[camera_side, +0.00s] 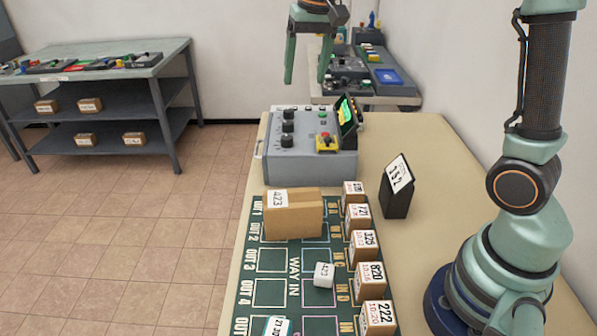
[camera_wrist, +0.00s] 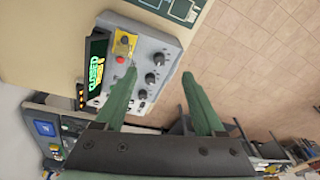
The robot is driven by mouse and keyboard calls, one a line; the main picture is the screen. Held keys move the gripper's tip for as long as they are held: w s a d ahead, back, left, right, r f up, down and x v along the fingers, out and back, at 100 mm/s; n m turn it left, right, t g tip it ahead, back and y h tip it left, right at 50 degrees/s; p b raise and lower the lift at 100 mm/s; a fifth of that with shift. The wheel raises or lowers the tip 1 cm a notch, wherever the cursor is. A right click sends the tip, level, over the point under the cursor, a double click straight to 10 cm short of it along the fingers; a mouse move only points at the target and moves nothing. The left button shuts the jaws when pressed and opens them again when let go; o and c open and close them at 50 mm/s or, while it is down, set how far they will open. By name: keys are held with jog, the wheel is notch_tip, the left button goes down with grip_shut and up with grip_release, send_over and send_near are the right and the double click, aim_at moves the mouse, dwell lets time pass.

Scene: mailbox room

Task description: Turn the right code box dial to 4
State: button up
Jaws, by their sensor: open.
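The code box (camera_side: 310,160) is a grey box on the tan table in the side view, and it also shows in the wrist view (camera_wrist: 178,42). Its sloped face has three black dials in a row: one (camera_wrist: 158,58), a middle one (camera_wrist: 150,78) and another (camera_wrist: 142,95). The dials' number settings are too small to read.
A black stand with a card (camera_side: 398,178) reading 152 stands right of the box. A green mat (camera_side: 268,292) in front holds a brown parcel (camera_side: 293,215), a white cube (camera_side: 324,274) and a row of small labelled boxes. Another bench (camera_side: 362,100) stands behind.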

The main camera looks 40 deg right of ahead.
aim_at(287, 137)
jog(key=w+d+f+m+g, duration=0.2)
jog(key=w+f+m, duration=0.1)
jog(key=w+f, duration=0.45)
jog(key=f, duration=1.1)
jog(key=shift+w+f, duration=0.15)
jog(key=shift+w, duration=0.25)
grip_shut()
